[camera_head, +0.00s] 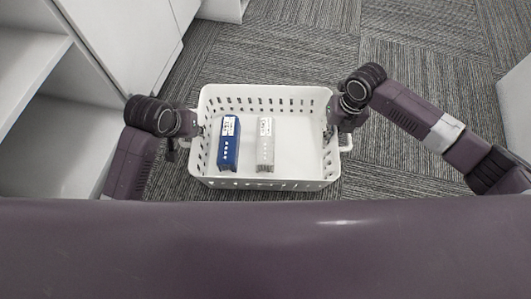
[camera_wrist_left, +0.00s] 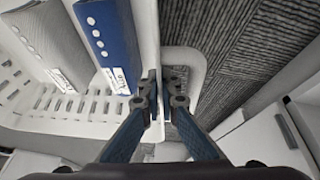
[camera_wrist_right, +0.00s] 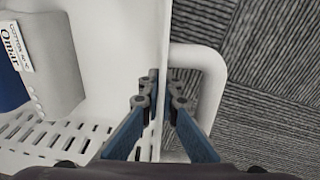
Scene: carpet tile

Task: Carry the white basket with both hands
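The white basket (camera_head: 262,184) is in the middle of the head view, with slotted walls and a loop handle at each end. A blue box (camera_head: 228,143) and a white-grey box (camera_head: 265,144) lie inside it. My left gripper (camera_head: 188,137) is at its left end; in the left wrist view the fingers (camera_wrist_left: 164,90) are closed around the end wall, one on each side, beside the handle (camera_wrist_left: 199,62). My right gripper (camera_head: 333,132) is at the right end; in the right wrist view its fingers (camera_wrist_right: 162,92) are likewise closed on the wall beside the handle (camera_wrist_right: 216,75).
A white shelf unit (camera_head: 84,113) stands at the left, close to my left arm. Another white piece of furniture (camera_head: 517,105) is at the right edge. Grey patterned carpet (camera_head: 290,45) lies clear beyond the basket.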

